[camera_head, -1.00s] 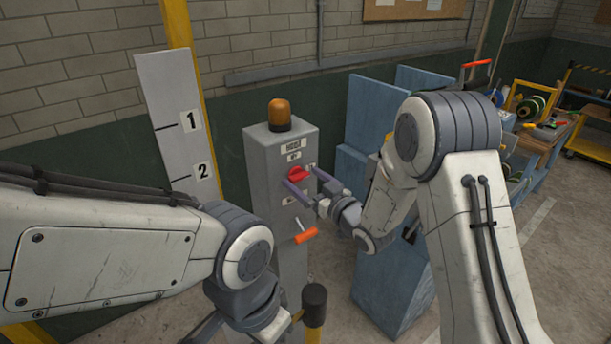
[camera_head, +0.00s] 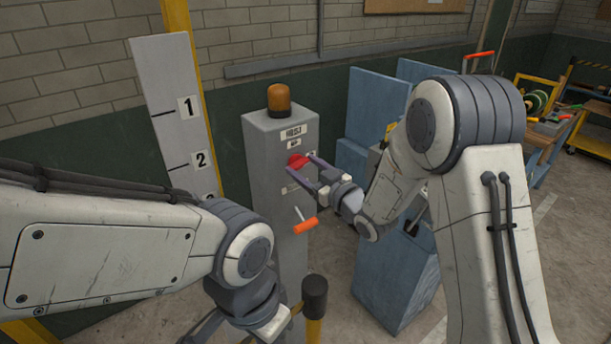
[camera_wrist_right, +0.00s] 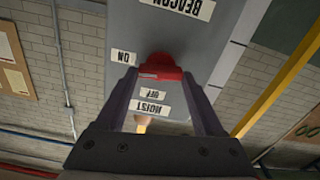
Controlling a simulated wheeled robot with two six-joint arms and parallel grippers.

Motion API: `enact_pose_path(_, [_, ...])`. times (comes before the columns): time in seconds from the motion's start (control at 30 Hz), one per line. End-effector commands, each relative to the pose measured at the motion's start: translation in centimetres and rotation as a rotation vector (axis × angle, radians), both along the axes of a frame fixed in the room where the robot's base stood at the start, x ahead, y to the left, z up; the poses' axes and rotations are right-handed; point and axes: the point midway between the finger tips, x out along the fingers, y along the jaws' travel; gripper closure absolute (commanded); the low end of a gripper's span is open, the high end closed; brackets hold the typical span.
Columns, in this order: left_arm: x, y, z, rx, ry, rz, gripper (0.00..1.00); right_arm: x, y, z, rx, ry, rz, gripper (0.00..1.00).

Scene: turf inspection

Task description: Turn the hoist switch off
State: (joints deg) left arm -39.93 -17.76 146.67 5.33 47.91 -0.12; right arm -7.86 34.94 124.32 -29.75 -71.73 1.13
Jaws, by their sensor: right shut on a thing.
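The hoist switch (camera_head: 297,161) is a red knob on the front of a grey control box (camera_head: 259,150). A HOIST label and a smaller label sit above it. In the right wrist view the red knob (camera_wrist_right: 161,69) shows upside down, with OFF and HOIST labels below it and an ON label (camera_wrist_right: 123,58) to its left. My right gripper (camera_head: 298,162) is shut on the knob, one finger on each side. The fingers partly cover the knob, and its exact pointing is hard to read. My left arm reaches in from the left; its gripper is not visible.
An orange beacon (camera_head: 279,97) tops the box. An orange-handled lever (camera_head: 305,226) sits below the switch. A black-capped yellow post (camera_head: 315,295) stands in front.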

Motion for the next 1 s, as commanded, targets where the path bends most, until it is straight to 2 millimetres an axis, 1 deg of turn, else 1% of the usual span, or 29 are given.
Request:
enact_pose_path(0.03, [0.0,0.0,-1.7,0.000,0.000,0.001,1.00,0.0,0.0,-0.6,-0.027,-0.027,0.000,0.86])
enact_pose_path(0.2, [0.0,0.0,-5.0,0.000,0.001,0.006,1.00,-0.1,0.1,-0.8,-0.152,-0.121,0.000,0.86])
enact_pose_path(0.7, [0.0,0.0,-14.3,0.000,0.000,0.001,1.00,-0.2,0.2,-0.9,-0.538,-0.399,-0.001,0.86])
enact_pose_path(1.0, [0.0,0.0,-19.4,0.000,0.000,0.002,1.00,-0.2,0.2,-1.0,-0.769,-0.565,-0.002,0.86])
